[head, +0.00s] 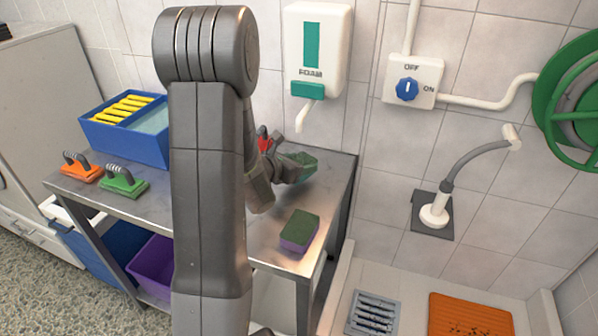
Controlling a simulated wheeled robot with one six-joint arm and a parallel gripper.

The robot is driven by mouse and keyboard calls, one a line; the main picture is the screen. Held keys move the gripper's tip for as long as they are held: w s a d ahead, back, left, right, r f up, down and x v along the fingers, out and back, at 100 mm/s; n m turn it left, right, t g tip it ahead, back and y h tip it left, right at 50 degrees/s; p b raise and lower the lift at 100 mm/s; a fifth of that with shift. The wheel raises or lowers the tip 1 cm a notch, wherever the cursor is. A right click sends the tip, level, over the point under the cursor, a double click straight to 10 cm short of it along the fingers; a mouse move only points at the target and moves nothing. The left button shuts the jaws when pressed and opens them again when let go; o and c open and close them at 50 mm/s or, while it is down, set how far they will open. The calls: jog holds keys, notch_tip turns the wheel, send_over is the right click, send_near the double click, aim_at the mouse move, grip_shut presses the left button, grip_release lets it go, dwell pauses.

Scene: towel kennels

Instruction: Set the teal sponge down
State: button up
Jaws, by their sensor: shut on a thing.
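The teal sponge (304,164) is at the back right of the steel table (225,226), below the foam dispenser. My gripper (285,166) is shut on its left side. My arm hides part of the gripper and the table's middle. I cannot tell whether the sponge touches the tabletop or is held just above it.
A purple sponge with a green top (299,231) lies near the table's front right. An orange brush (82,167), a green brush (124,181) and a blue bin (130,140) stand at left. The foam dispenser (318,50) hangs behind. Bare tabletop surrounds the purple sponge.

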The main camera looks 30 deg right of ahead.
jog(key=shift+f, duration=1.5)
jog(key=shift+f+b, duration=0.2)
jog(key=shift+b, duration=0.1)
jog(key=o, duration=1)
jog(key=shift+r, duration=0.1)
jog(key=shift+r+p, duration=0.15)
jog(key=shift+p, duration=0.15)
jog(key=shift+a+r, duration=0.1)
jog(key=shift+a, duration=0.15)
jog(key=v, duration=1.1)
jog(key=shift+s+a+r+b, duration=0.1)
jog(key=shift+a+b, duration=0.1)
jog(key=shift+b, duration=0.2)
